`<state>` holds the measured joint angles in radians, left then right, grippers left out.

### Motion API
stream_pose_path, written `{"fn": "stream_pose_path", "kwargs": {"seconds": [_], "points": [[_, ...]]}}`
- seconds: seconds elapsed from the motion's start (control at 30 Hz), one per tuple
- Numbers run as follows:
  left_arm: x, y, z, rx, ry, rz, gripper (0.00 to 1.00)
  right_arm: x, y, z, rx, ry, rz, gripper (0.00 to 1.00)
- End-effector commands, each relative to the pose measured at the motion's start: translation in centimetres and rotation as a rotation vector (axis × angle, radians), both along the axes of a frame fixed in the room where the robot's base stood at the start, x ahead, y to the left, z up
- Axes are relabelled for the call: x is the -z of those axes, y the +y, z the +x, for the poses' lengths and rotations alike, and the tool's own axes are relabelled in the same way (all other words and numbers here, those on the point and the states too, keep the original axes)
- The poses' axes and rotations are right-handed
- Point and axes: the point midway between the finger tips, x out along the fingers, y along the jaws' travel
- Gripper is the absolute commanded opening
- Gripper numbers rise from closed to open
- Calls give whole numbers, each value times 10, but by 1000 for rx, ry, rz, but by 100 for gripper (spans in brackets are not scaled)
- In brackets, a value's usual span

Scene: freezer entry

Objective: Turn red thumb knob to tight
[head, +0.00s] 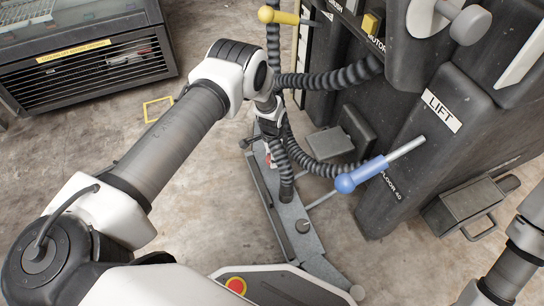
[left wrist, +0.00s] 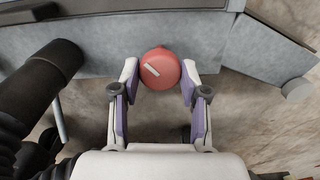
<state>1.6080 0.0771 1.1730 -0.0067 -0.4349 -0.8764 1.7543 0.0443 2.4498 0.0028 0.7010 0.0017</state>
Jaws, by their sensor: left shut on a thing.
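The red thumb knob (left wrist: 160,68) shows in the left wrist view as a round red disc with a pale slanted bar on its face, running from upper left to lower right. It sits at the edge of a grey metal base (left wrist: 200,45). My left gripper (left wrist: 159,78) has one finger on each side of the knob and is shut on it. In the head view my left gripper (head: 270,145) reaches down over the grey floor-level base (head: 290,225) and mostly hides the knob. No tight or loose label is readable. My right gripper is out of view.
A dark machine marked LIFT (head: 440,112) stands at right, with black ribbed hoses (head: 325,78) around my left gripper. A blue-handled lever (head: 362,174) sticks out near the base. A yellow-handled lever (head: 280,16) is above. Concrete floor is open at left.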

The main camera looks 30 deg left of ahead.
Motion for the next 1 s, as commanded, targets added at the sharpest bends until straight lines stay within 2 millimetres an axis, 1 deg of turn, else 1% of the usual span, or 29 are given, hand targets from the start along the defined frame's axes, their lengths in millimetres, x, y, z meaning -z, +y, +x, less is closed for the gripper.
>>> {"fn": "stream_pose_path", "kwargs": {"seconds": [0.4,0.6,0.8,1.0], "points": [[1,0,0,387,0,0,10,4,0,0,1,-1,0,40],[1,0,0,544,0,0,10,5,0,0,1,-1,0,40],[1,0,0,653,0,0,10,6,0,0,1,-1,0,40],[1,0,0,709,0,0,10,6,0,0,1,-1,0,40]]}}
